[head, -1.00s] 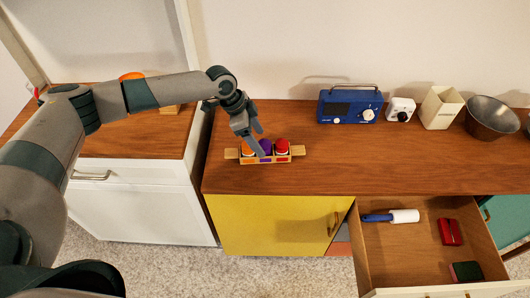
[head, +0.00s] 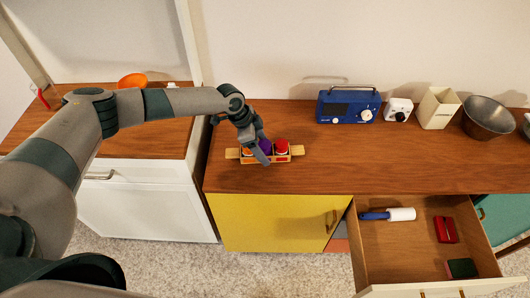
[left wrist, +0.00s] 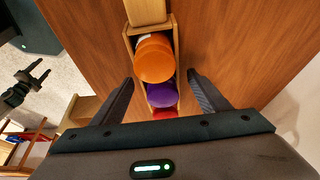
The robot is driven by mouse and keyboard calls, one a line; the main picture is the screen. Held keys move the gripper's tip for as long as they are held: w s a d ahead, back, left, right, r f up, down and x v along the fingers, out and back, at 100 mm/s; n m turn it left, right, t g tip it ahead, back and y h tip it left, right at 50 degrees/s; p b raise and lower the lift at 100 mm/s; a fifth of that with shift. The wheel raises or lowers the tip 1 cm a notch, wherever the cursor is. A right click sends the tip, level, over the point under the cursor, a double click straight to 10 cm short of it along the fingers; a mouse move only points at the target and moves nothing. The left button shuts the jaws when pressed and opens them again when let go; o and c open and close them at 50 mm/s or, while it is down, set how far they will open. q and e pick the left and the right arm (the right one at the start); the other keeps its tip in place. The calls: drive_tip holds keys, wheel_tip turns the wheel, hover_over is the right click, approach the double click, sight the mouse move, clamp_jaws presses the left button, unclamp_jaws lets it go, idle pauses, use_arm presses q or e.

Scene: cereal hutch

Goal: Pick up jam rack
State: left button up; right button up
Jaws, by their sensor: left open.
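The jam rack (head: 297,150) is a small wooden tray with a tab handle at each end, standing on the wooden counter. It holds jars with an orange, a purple and a red lid. My left gripper (head: 260,157) is over the rack and hides part of the orange and purple jars in the head view. In the left wrist view the rack (left wrist: 176,40) runs lengthwise between the two open fingers of my left gripper (left wrist: 165,95). The fingers stand apart on either side, near the purple lid (left wrist: 162,95). My right gripper may be the dark shape at the left of the wrist view.
On the counter (head: 370,165) stand a blue radio (head: 348,105), a white timer-like box (head: 398,110), a cream container (head: 437,108) and a metal bowl (head: 489,117). Below, an open drawer (head: 415,250) holds a lint roller (head: 390,215), a red item and a dark green item.

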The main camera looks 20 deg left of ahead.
use_arm(q)
drive_tip(key=shift+c, duration=0.6)
drive_tip(key=c, duration=1.1)
drive_tip(key=shift+w+r, duration=0.1)
drive_tip(key=shift+r, duration=0.05)
drive_tip(key=shift+r+b, duration=0.6)
drive_tip(key=shift+r, duration=0.25)
drive_tip(key=shift+r+b, duration=0.4)
drive_tip(key=shift+r, duration=0.5)
drive_tip(key=shift+s+d+r+b, duration=0.6)
drive_tip(key=shift+d+r, duration=0.6)
drive_tip(key=shift+d, duration=0.7)
drive_tip(key=shift+s+d+r+b, duration=0.4)
drive_tip(key=shift+d+r+b, duration=0.25)
drive_tip(key=shift+d+r, duration=0.95)
drive_tip(key=shift+s+d+r+b, duration=0.6)
drive_tip(key=shift+d+r, duration=0.25)
drive_tip(key=shift+d, duration=1.35)
drive_tip(key=shift+w, duration=0.1)
